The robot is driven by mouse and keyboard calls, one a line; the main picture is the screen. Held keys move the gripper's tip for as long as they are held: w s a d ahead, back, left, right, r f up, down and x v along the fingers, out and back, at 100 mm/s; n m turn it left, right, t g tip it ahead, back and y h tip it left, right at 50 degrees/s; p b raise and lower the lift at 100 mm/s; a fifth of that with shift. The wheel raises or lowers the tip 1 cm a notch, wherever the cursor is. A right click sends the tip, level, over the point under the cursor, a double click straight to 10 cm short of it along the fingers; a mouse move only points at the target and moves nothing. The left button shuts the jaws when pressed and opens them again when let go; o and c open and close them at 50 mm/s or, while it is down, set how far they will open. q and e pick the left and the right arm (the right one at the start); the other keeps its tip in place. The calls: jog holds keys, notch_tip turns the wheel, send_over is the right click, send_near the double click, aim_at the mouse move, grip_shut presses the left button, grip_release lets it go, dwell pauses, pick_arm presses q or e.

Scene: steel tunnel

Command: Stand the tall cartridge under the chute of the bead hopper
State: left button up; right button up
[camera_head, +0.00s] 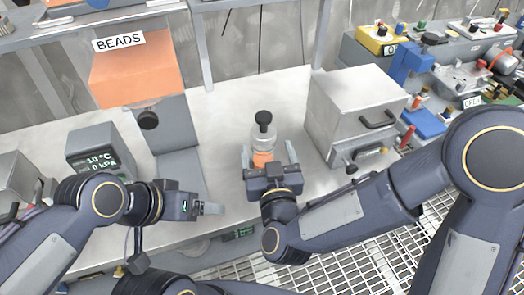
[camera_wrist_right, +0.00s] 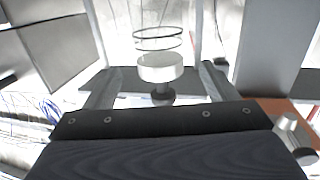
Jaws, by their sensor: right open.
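The tall cartridge (camera_head: 264,137) stands upright on the white bench, with a clear body, a black knobbed cap and an orange lower part. My right gripper (camera_head: 269,158) is open, with one finger on each side of it; I cannot tell whether they touch it. In the right wrist view, the clear cartridge (camera_wrist_right: 159,68) shows between the spread fingers of the right gripper (camera_wrist_right: 160,85). The orange bead hopper (camera_head: 135,68), labelled BEADS, stands at the back left above a grey panel with a black knob. Its chute opening is not clear. My left gripper (camera_head: 212,208) is empty near the bench's front edge; its jaw gap is unclear.
A grey readout box (camera_head: 97,150) stands left of the hopper panel. A metal box (camera_head: 355,108) with a black handle stands right of the cartridge. The bench (camera_head: 225,125) is clear between hopper and cartridge. Cluttered equipment fills the far right.

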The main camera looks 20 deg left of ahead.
aim_at(262, 130)
jog(key=p+x, duration=0.1)
jog(key=x, duration=0.6)
jog(key=shift+w+a+r+p, duration=0.1)
jog(key=shift+w+p, duration=0.15)
jog(key=shift+p, duration=0.05)
grip_shut()
